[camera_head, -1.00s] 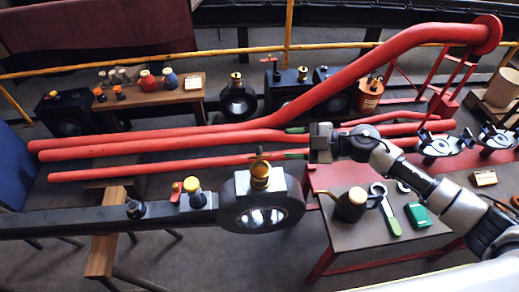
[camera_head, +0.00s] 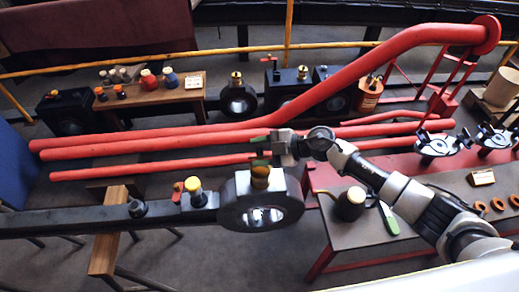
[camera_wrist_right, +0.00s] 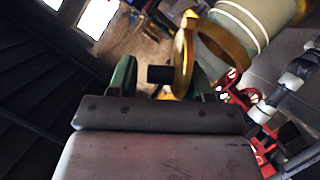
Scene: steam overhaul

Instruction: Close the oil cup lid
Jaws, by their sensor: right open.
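The brass oil cup (camera_head: 260,183) stands on the big black rod end (camera_head: 235,212) at the centre of the head view. In the right wrist view, its pale banded body (camera_wrist_right: 243,30) lies at upper right. The brass lid (camera_wrist_right: 182,60) shows there as a tilted ring with a dark knob (camera_wrist_right: 160,74); it appears raised at an angle from the cup's rim. My right gripper (camera_head: 259,151) is just above and behind the cup. Its green fingers (camera_wrist_right: 160,78) are apart, with the knob appearing between them; contact is unclear. My left gripper is out of view.
Red pipes (camera_head: 160,144) run just behind the cup. A yellow-topped cup (camera_head: 194,186) stands on the black rod to the left. A red-edged table (camera_head: 350,238) with an oil can (camera_head: 350,206) stands to the right, under my right arm.

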